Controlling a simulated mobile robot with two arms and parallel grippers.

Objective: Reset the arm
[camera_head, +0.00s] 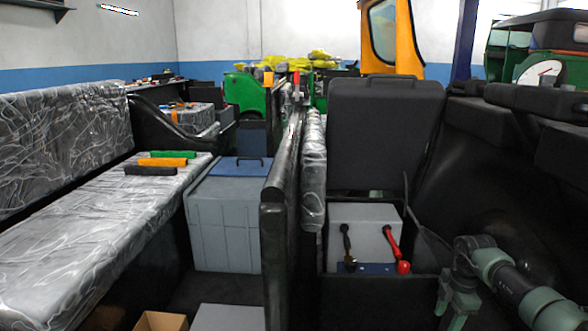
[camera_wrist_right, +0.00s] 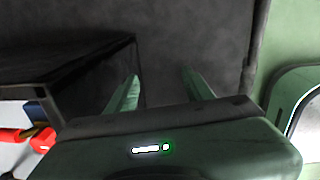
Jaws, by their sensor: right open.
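My right arm comes in at the lower right of the head view. Its gripper (camera_head: 451,305) points down over the dark interior, to the right of the open box. In the right wrist view the two green fingers of the gripper (camera_wrist_right: 163,90) stand apart with nothing between them, in front of a dark grey surface. A red terminal clamp (camera_wrist_right: 40,138) shows at the left edge of that view, apart from the fingers. My left arm and gripper are not in view.
A grey battery (camera_head: 362,222) with a red-handled clamp (camera_head: 393,245) and a black-handled clamp (camera_head: 346,243) sits in the open compartment. A plastic-covered seat (camera_head: 75,235) holds several coloured tools. A grey box (camera_head: 225,215) stands beside the black rail (camera_head: 274,230).

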